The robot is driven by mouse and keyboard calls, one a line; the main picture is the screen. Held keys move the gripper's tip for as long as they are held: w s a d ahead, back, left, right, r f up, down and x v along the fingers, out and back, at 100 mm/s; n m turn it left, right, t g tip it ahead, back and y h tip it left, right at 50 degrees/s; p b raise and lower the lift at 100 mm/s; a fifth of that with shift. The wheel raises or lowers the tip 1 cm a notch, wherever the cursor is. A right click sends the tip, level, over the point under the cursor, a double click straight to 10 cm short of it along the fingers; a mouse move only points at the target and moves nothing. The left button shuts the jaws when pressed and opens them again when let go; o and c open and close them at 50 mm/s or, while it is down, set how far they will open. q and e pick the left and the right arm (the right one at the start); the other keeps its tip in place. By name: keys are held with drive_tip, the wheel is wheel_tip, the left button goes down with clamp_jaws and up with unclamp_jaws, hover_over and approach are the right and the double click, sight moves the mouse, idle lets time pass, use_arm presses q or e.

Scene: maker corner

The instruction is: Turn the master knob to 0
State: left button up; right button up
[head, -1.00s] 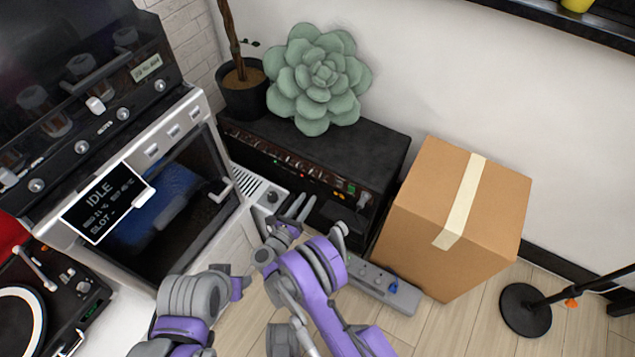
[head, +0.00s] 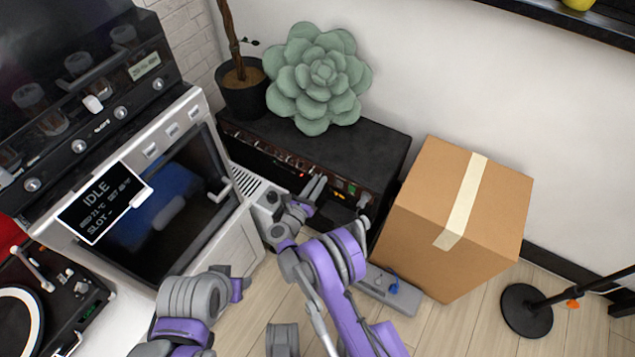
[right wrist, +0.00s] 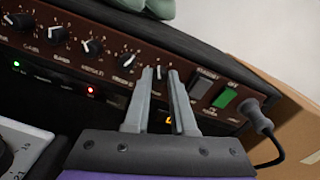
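The black amplifier (head: 370,150) has a brown front panel with a row of dark knobs, also in the right wrist view (right wrist: 75,25). My right gripper (head: 316,186) is at this panel, right of the row's middle. In the right wrist view its two grey fingertips (right wrist: 160,72) are a short gap apart, on either side of a small knob (right wrist: 160,70) taken as the master knob. Its label is hidden, its setting is unreadable, and I cannot tell whether the fingers touch it. Only links of my left arm show; its gripper is not visible.
A green rocker switch (right wrist: 225,98) and a plugged cable (right wrist: 258,118) are right of the fingers. A cardboard box (head: 450,220) stands right of the amplifier, a white oven-like machine (head: 225,255) left. A grey pedal board (head: 390,289) lies on the floor in front.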

clamp_jaws()
